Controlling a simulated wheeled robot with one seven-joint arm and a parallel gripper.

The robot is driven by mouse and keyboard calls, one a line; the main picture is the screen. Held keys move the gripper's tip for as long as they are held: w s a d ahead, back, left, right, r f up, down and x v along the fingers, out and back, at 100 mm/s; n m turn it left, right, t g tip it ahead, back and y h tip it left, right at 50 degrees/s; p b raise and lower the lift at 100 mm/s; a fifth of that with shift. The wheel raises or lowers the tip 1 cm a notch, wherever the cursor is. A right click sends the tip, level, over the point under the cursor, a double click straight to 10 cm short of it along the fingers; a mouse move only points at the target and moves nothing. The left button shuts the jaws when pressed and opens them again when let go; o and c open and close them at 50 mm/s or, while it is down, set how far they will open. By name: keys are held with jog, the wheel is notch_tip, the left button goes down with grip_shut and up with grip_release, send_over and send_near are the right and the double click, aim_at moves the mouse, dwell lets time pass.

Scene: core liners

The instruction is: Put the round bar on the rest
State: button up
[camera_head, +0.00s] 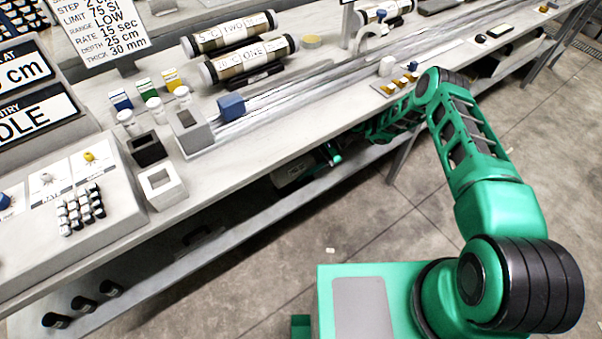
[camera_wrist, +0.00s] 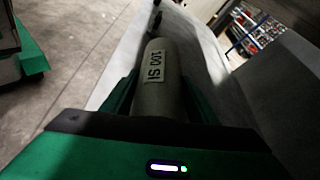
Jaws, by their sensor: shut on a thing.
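The round bar (camera_wrist: 160,85) is a grey cylinder with a pale label reading "100 SI". In the wrist view it lies lengthwise between the green fingers of my gripper (camera_wrist: 160,95), which is shut on it. In the head view my gripper (camera_head: 330,156) is low at the bench's front edge, in shadow below the worktop. A grey shape (camera_head: 293,170) shows beside it there, too dark to tell whether it is the bar. I cannot tell for sure which fixture is the rest.
The long bench (camera_head: 235,160) carries metal rails (camera_head: 300,95) with a blue block (camera_head: 231,106). Labelled core tubes (camera_head: 250,57) lie behind. Small open boxes (camera_head: 160,184) and a sloped control panel (camera_head: 110,205) stand at left. The floor (camera_head: 390,225) in front is mostly clear.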

aim_at(299, 172)
jog(key=shift+f, duration=2)
jog(key=o, duration=1.5)
jog(key=shift+c, duration=0.2)
jog(key=v, duration=1.2)
jog(key=shift+w+d, duration=0.1)
